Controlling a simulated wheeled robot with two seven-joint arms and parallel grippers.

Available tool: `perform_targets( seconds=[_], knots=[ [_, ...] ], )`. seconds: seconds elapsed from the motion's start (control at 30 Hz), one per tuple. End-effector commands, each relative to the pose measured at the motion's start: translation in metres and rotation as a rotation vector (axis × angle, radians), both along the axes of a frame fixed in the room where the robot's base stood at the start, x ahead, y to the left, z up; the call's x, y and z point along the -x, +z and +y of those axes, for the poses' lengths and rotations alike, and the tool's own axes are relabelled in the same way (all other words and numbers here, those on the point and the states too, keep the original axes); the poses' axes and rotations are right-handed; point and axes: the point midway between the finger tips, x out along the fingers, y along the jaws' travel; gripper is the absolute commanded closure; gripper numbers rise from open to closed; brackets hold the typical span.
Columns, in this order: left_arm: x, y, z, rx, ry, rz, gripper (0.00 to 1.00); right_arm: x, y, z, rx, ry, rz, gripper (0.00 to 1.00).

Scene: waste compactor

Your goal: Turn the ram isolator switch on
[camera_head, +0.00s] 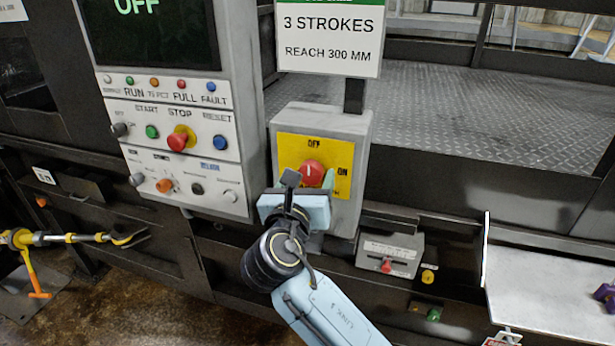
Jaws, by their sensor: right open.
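The ram isolator switch is a red rotary knob (312,172) on a yellow plate (290,147) fixed to a grey box. The plate reads OFF at the top and ON at the right. The white mark on the knob points up, towards OFF. My right gripper (308,180) is open in front of the plate, with its fingers at the left and right of the knob. I cannot tell whether they touch it. The gripper hides the lower part of the plate. My left gripper is not in view.
A control panel (235,90) with buttons and a screen reading OFF stands to the left. A sign (330,40) hangs above the box. A small grey box (390,250) with a red knob and a light shelf (540,290) are at the lower right.

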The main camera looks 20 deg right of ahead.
Motion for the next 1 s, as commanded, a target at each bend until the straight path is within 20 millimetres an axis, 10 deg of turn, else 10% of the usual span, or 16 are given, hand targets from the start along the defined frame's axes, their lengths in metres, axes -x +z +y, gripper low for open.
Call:
perform_targets(
  seconds=[0.27,0.63,1.0],
  knots=[
    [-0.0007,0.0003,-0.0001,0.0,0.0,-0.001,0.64,-0.0018,0.0,-0.0011,-0.001,0.0,-0.001,0.36],
    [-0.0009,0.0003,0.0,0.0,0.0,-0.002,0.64,-0.0015,-0.0001,-0.0007,-0.001,0.0,-0.001,0.8],
    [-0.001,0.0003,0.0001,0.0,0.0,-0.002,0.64,-0.0013,-0.0008,-0.0003,-0.059,-0.001,-0.036,0.8]
  ],
)
